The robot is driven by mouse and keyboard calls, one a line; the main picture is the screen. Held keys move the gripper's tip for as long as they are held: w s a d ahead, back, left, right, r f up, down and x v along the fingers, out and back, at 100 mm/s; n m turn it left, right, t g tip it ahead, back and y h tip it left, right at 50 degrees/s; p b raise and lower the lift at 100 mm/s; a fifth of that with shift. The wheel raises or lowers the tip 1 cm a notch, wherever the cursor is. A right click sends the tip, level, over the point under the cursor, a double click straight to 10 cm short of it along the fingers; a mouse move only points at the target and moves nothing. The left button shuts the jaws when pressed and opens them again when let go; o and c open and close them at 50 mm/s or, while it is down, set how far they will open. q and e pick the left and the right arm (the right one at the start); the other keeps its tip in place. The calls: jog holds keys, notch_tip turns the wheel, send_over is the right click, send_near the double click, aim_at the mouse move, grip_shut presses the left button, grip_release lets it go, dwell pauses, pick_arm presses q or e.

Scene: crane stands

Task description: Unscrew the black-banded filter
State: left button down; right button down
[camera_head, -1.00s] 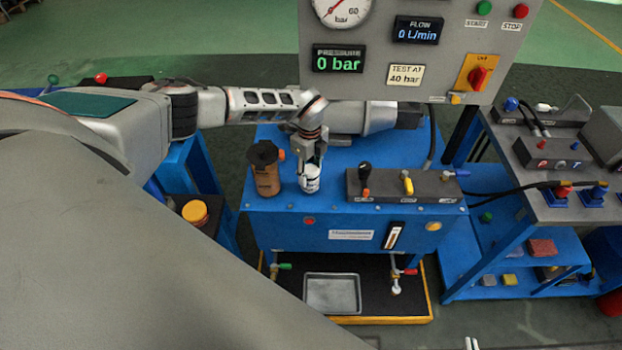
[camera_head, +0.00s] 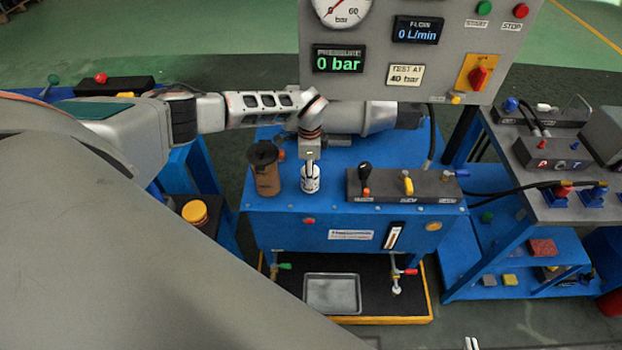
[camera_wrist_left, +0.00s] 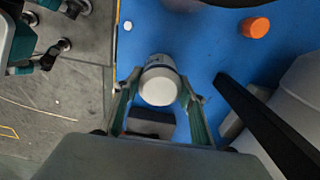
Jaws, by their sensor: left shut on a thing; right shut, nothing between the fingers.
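The white filter canister (camera_head: 310,184) with dark markings stands upright on top of the blue bench (camera_head: 345,222). My left gripper (camera_head: 310,165) comes down on it from above and is shut on it. In the left wrist view, the fingers of my left gripper (camera_wrist_left: 158,95) lie on both sides of the white round top of the filter (camera_wrist_left: 158,82). The filter's underside and thread are hidden. My right gripper (camera_head: 472,343) shows only as pale fingertips at the bottom edge, shut and empty, far from the filter.
A brown canister with a dark top (camera_head: 266,172) stands just left of the filter. A grey valve block (camera_head: 385,187) with levers is close on the right. The gauge panel (camera_head: 375,75) rises behind, reading 0 bar. A metal tray (camera_head: 332,293) lies below in front.

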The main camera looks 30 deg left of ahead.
pick_arm(q)
jog(key=shift+n, duration=0.4)
jog(key=c, duration=1.2)
grip_release()
jog(key=shift+o, duration=0.2)
jog(key=shift+c, duration=0.8)
